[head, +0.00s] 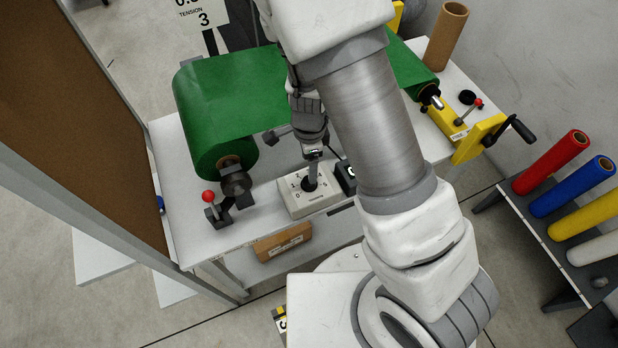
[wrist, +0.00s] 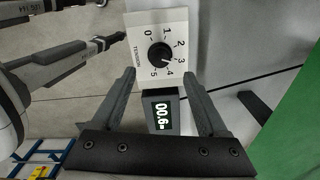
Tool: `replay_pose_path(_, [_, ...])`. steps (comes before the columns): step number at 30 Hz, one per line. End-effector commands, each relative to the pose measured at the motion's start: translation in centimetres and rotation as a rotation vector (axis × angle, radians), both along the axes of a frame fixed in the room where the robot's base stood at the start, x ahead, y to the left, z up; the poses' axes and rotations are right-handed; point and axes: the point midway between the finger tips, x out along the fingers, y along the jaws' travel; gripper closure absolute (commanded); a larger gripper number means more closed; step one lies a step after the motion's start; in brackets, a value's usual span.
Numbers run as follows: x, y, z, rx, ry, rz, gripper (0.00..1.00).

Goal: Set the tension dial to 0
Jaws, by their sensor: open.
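The tension dial (wrist: 160,53) is a black round knob on a white plate marked 0 to 5. A faint pale mark on the knob seems to face the 3–4 side. In the head view the dial (head: 310,185) sits on a white box at the table's front. My gripper (wrist: 160,73) is open and empty, its fingers framing the dial from either side in the wrist view. In the head view my gripper (head: 312,155) is just above the dial; whether it touches cannot be told.
A dark box with a lit display (wrist: 162,112) stands beside the dial. A green roll (head: 222,115) lies behind it. A red-knobbed lever (head: 209,197) is at the left, and a yellow crank stand (head: 480,138) at the right. Coloured rolls stand on a rack farther right.

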Motion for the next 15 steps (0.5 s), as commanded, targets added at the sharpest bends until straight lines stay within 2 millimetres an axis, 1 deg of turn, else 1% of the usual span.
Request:
replay_pose_path(1, [-0.1, -0.1, -1.5, -0.001, 0.004, -0.004, 0.23])
replay_pose_path(6, [0.0, -0.1, -4.7, 0.000, 0.002, -0.003, 0.23])
replay_pose_path(10, [0.0, -0.1, -6.3, 0.000, 0.001, -0.001, 0.23])
replay_pose_path(15, [0.1, 0.0, -7.3, 0.000, -0.001, -0.001, 0.23])
